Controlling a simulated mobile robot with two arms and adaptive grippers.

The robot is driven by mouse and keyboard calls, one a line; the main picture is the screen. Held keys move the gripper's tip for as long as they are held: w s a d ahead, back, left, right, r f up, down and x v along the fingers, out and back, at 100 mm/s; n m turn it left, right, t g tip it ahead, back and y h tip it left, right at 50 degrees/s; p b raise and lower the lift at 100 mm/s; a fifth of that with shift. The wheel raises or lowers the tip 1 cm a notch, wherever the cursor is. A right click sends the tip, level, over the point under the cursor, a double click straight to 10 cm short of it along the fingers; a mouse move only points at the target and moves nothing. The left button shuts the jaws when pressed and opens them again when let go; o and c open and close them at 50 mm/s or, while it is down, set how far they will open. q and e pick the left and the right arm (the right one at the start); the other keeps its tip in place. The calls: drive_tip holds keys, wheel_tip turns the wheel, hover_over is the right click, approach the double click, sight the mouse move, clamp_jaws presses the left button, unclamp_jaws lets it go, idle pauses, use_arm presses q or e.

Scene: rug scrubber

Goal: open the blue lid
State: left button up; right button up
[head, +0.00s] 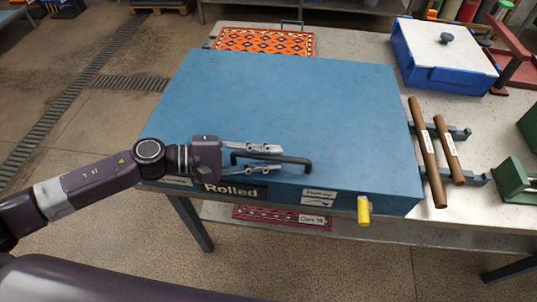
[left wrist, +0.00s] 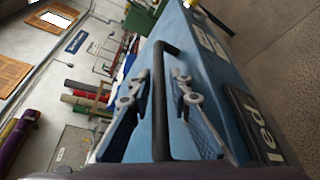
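The blue lid (head: 290,95) lies flat and closed on a blue box on the table. A black bar handle (head: 297,160) stands near its front edge, above the "Rolled" label. My left gripper (head: 281,160) reaches in from the left, low over the lid at the handle. Its two fingers are apart. In the left wrist view the handle (left wrist: 160,110) runs between the open fingers (left wrist: 163,85), with visible gaps at both sides. A yellow latch or tab (head: 363,210) hangs on the box front at the right. My right gripper is in neither view.
Two brown rods (head: 427,150) lie on a grey rack right of the box. A blue bin with a white top (head: 440,50) stands at the back right. An orange patterned rug (head: 264,41) lies behind the box. A green holder (head: 515,180) sits at the far right.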

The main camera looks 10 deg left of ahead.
use_arm(q)
clamp_jaws()
drive_tip(key=shift+r, duration=0.1)
drive_tip(key=shift+r+p, duration=0.25)
drive_tip(key=shift+p, duration=0.05)
drive_tip(key=w+r+n+g+p, duration=0.1)
drive_tip(key=w+r+p, duration=0.3)
drive_tip(key=r, duration=0.5)
drive_tip(key=w+r+n+g+p, duration=0.1)
drive_tip(key=w+r+n+p, duration=0.1)
drive_tip(key=r, duration=0.7)
drive_tip(key=w+r+n+y+p, duration=0.1)
drive_tip(key=w+r+n+p, duration=0.1)
drive_tip(key=w+r+p, duration=0.3)
wheel_tip(320, 180, up, 4)
drive_tip(key=shift+w+g+p, duration=0.3)
drive_tip(key=shift+g+p, duration=0.1)
drive_tip(key=shift+p, duration=0.1)
